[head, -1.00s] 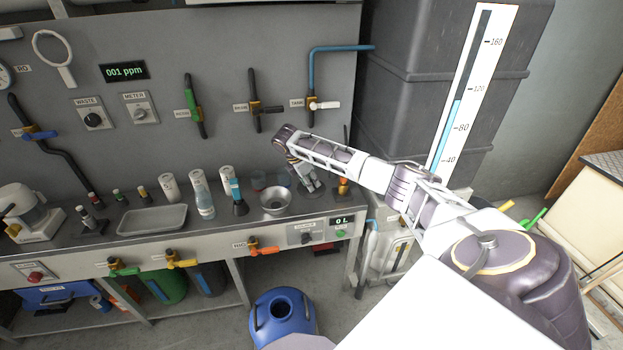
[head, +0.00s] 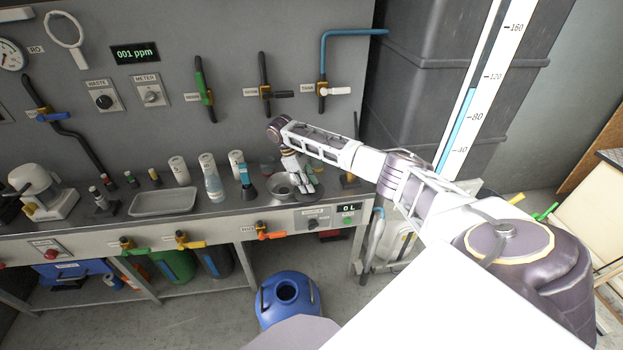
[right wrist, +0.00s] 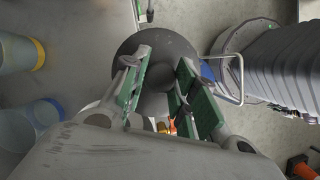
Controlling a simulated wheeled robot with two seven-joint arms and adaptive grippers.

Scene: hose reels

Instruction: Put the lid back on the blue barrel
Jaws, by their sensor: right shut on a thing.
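The blue barrel (head: 268,313) stands upright on the floor in front of the bench in the head view, its round top opening uncovered and dark inside. The gripper is shut on this knob. My left gripper is out of view.
A dark tank (head: 420,90) stands right of the bench. Open floor lies left of the barrel.

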